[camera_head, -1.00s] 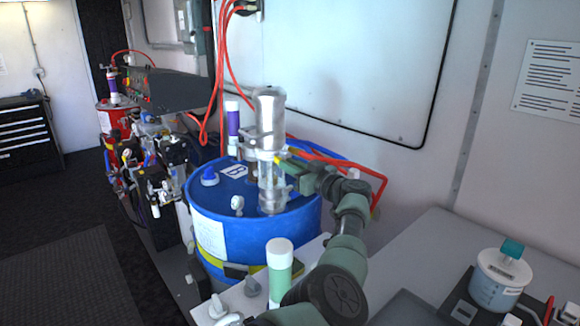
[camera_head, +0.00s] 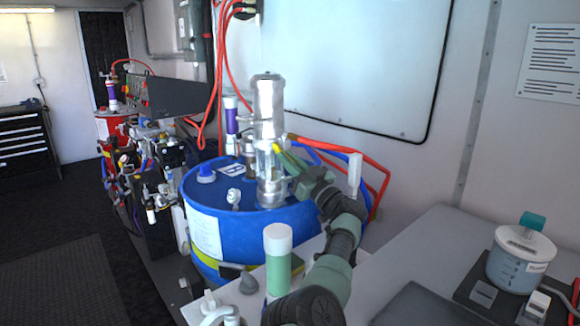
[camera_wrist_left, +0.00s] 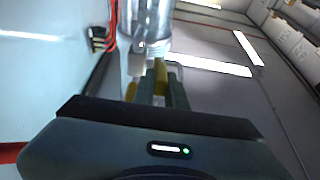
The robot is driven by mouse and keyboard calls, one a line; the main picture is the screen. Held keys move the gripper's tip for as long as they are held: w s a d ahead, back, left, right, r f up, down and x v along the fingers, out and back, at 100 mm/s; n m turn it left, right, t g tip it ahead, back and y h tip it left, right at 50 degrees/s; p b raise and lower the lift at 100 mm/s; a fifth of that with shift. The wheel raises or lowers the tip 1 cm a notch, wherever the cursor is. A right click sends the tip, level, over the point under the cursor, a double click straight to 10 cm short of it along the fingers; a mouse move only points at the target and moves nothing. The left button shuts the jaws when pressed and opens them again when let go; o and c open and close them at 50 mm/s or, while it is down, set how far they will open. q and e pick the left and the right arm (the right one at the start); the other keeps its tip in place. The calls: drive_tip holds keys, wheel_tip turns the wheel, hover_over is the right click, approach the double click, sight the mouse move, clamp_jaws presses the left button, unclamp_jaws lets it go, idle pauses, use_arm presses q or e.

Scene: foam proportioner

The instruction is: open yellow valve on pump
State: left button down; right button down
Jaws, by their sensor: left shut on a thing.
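The pump (camera_head: 268,105) is an upright silver cylinder standing on a blue drum (camera_head: 260,232). The yellow valve (camera_head: 277,148) is a small yellow piece on the pump's right side, partly hidden by my left gripper (camera_head: 285,156). My left gripper is shut on the yellow valve, with its fingers slanting up and left to it. In the left wrist view, yellow shows (camera_wrist_left: 160,72) at the fingertips, against the silver pump (camera_wrist_left: 150,22). The exact angle of the handle is hard to tell. My right gripper is not in view.
Red hoses (camera_head: 350,158) loop behind the drum. A green tube with a white cap (camera_head: 278,262) stands in front of it. A grey counter (camera_head: 440,255) with a lidded container (camera_head: 520,258) lies at the right. A white wall is close behind.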

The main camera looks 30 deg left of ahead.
use_arm(q)
drive_tip(key=shift+a+r, duration=0.2)
drive_tip(key=c, duration=1.7)
unclamp_jaws()
drive_tip(key=shift+c, duration=0.2)
drive_tip(key=o, duration=0.3)
drive_tip(key=shift+a+f, duration=0.1)
drive_tip(key=shift+a, duration=0.05)
drive_tip(key=shift+w+a+f, duration=0.1)
drive_tip(key=shift+a+f, duration=0.05)
drive_tip(key=shift+f, duration=0.05)
drive_tip(key=shift+d, duration=0.4)
drive_tip(key=p+v, duration=0.2)
drive_tip(key=v, duration=0.5)
